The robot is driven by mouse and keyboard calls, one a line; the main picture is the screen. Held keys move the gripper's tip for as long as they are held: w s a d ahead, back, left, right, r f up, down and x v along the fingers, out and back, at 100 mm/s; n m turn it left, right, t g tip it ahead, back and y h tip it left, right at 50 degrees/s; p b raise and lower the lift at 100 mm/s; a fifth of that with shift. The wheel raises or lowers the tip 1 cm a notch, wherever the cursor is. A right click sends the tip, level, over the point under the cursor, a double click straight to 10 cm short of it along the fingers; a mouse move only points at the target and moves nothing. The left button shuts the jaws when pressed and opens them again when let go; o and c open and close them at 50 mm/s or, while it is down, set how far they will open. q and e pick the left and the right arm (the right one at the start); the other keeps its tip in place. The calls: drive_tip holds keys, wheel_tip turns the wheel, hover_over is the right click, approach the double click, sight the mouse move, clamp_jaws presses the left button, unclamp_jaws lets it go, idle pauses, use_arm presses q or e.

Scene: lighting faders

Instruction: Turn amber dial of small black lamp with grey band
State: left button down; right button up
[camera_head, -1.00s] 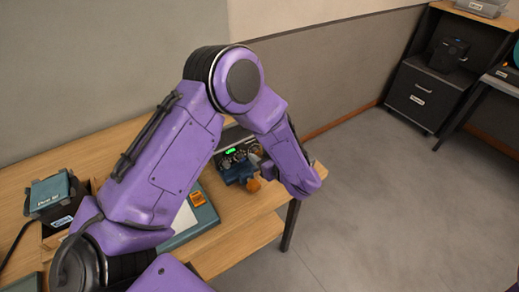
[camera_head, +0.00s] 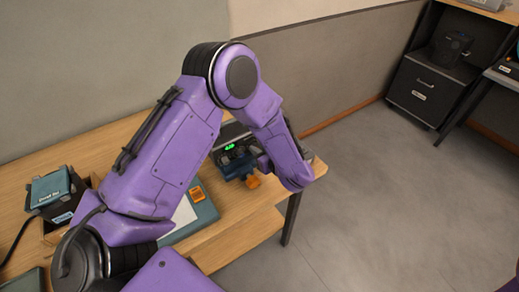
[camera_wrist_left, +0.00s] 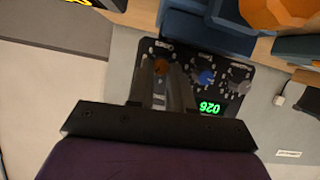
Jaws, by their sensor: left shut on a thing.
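A small black unit with a dial face (camera_wrist_left: 222,68) and a lit green number display (camera_wrist_left: 209,108) sits on the wooden desk. In the left wrist view its amber dial (camera_wrist_left: 162,66) is at the left, a blue dial (camera_wrist_left: 205,76) in the middle and a grey dial (camera_wrist_left: 240,87) at the right. My left gripper (camera_wrist_left: 163,72) is shut on the amber dial, one finger on each side of it. In the head view the green display (camera_head: 230,147) shows beside my forearm, which hides much of the unit. My right gripper is not in view.
A blue block (camera_head: 234,168) and an orange faceted piece (camera_head: 253,182) sit close in front of the unit. An orange-labelled teal board (camera_head: 207,212) and a teal-topped dark box (camera_head: 55,190) are also on the desk. A black cabinet (camera_head: 424,92) stands far right, across open floor.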

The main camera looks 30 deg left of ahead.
use_arm(q)
drive_tip(key=shift+s+a+f+n+t+h+b, duration=0.15)
drive_tip(key=shift+n+t+b, duration=0.35)
drive_tip(key=shift+n, duration=0.35)
drive_tip(key=shift+s+d+f+n+t+h+b, duration=0.15)
drive_tip(key=shift+n+t+b, duration=0.35)
drive_tip(key=shift+n, duration=0.35)
drive_tip(key=shift+a+r, duration=0.1)
drive_tip(key=c, duration=1)
unclamp_jaws()
drive_tip(key=shift+w, duration=0.1)
drive_tip(key=b+v, duration=0.2)
drive_tip(key=v, duration=0.8)
drive_tip(key=shift+s+b, duration=0.2)
drive_tip(key=shift+b, duration=0.15)
